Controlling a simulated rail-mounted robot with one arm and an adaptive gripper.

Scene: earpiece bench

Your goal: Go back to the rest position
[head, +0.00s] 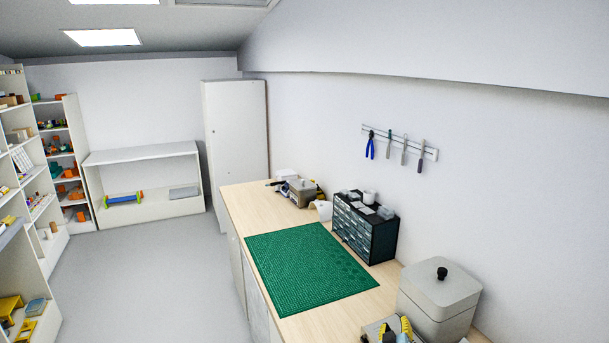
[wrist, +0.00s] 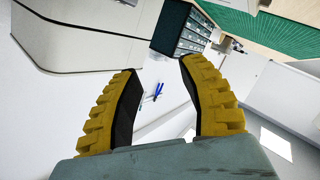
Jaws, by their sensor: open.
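My gripper (wrist: 160,68) shows in the wrist view with its two yellow ridged fingers spread apart. Nothing is between the fingers. In the head view my gripper (head: 398,330) is at the bottom edge, partly cut off, in front of the grey box with a black knob (head: 440,290). A large pale box-like surface, probably that same box, fills the upper left of the wrist view. I cannot tell the exact gap between it and the left finger.
A green mat (head: 305,265) lies on the wooden bench (head: 235,200). A dark drawer cabinet (head: 365,230) stands behind it by the wall. Tools hang on a wall rail (head: 399,142). Shelves (head: 30,170) line the left. The floor between is clear.

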